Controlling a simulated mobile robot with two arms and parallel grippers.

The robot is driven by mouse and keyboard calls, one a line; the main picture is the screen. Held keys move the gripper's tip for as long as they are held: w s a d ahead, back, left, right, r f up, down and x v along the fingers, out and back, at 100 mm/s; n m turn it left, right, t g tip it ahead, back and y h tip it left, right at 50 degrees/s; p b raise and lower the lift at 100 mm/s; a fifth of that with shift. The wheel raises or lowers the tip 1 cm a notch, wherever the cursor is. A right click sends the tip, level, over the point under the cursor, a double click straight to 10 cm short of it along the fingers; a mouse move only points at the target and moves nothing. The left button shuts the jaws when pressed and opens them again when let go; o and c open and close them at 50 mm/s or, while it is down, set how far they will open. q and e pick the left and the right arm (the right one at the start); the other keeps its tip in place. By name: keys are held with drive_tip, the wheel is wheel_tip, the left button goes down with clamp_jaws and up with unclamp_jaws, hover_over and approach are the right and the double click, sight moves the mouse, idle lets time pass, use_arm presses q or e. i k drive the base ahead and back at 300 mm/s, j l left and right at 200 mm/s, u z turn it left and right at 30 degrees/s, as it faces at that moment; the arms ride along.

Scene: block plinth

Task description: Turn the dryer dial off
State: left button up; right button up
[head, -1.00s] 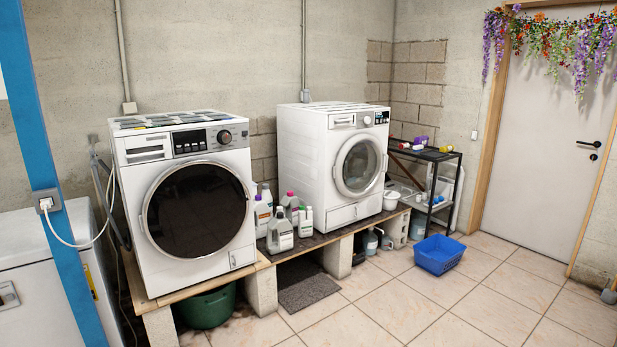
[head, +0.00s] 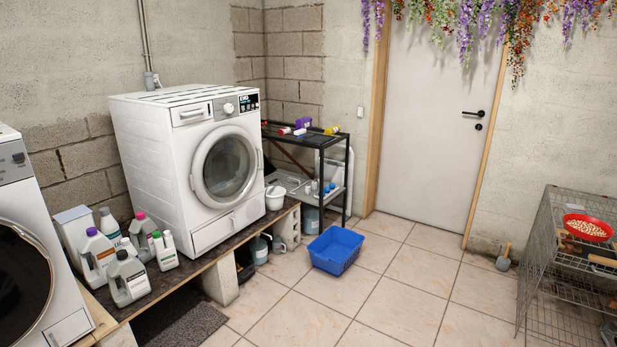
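Two white front-loading machines stand on a raised plinth of blocks and boards. The nearer machine (head: 30,240) has a dark round door and is cut off by the left edge; part of its dark dial (head: 18,158) shows at its upper right. The farther machine (head: 150,150) has a pale glass door, a white dial (head: 229,108) and a small lit display (head: 248,102). I cannot tell from labels which one is the dryer, and the dial settings are too small to read. Neither of my grippers is in view.
Several detergent bottles (head: 128,278) stand on the plinth (head: 190,278) between the machines. A blue basket (head: 336,250) sits on the floor beside a black shelf (head: 345,175). A wire cage rack (head: 545,260) stands at right. The tiled floor (head: 400,295) in the middle is clear.

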sight(228, 108)
drive_tip(key=i, duration=1.2)
drive_tip(key=i+l, duration=0.1)
drive_tip(key=i, duration=1.1)
drive_tip(key=j+u, duration=0.05)
